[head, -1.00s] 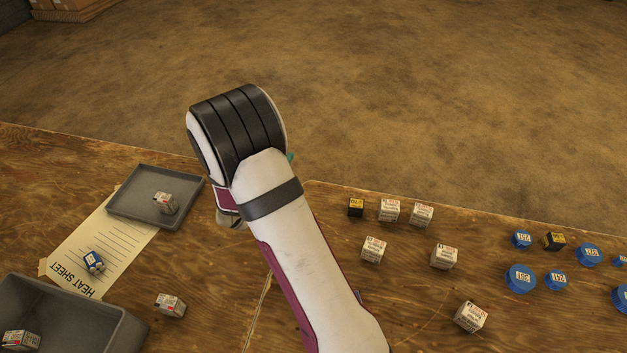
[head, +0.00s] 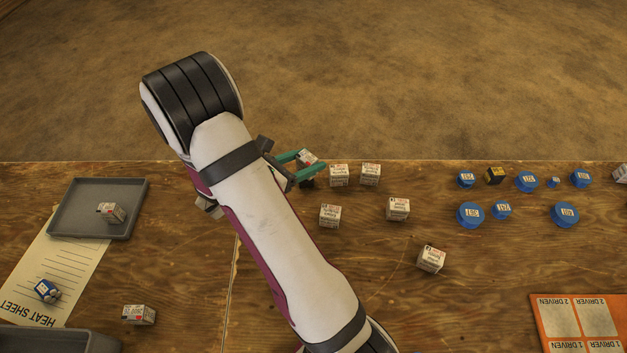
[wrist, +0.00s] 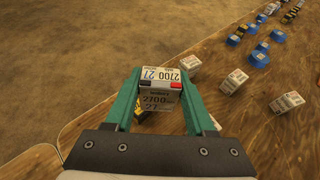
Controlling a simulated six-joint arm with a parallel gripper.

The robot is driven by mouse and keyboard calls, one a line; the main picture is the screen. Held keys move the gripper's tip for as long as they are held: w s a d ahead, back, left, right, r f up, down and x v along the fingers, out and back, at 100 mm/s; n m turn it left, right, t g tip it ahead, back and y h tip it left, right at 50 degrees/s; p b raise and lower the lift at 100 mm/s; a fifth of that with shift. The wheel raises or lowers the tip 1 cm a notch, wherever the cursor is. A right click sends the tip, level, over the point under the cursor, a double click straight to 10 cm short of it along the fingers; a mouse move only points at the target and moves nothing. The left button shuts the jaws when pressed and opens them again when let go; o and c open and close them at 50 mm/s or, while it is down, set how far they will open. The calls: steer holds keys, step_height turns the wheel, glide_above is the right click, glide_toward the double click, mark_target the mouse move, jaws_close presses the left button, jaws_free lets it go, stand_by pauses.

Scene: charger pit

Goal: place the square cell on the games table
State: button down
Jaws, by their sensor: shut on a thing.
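My gripper (head: 297,165) has teal fingers and is shut on a square cell (head: 308,158), a white block with printed labels. In the wrist view the cell (wrist: 160,90) shows "2700 27" with a red and a black patch, between the fingers (wrist: 160,98). It is held above the far edge of the wooden table (head: 400,300). Nothing in view marks this or any other surface as the games table.
Several similar white cells (head: 398,208) stand on the table right of my gripper, with blue round pieces (head: 470,214) beyond. A black-and-yellow block (wrist: 138,110) is partly hidden below the gripper. A grey tray (head: 65,223), a heat sheet (head: 50,270) and an orange card (head: 541,325) lie around.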

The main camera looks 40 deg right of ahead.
steer(key=w+a+f, duration=0.1)
steer(key=w, duration=0.1)
steer(key=w+a+f, duration=0.2)
steer(key=w, duration=0.1)
steer(key=w+a+f, duration=0.2)
steer(key=shift+w+f, duration=0.25)
steer(key=shift+w+a+f, duration=0.1)
steer(key=shift+f, duration=0.95)
steer(key=shift+w+a+f, duration=0.1)
steer(key=shift+f, duration=0.95)
steer(key=shift+d+f, duration=0.1)
steer(key=shift+c, duration=1.2)
jaws_free()
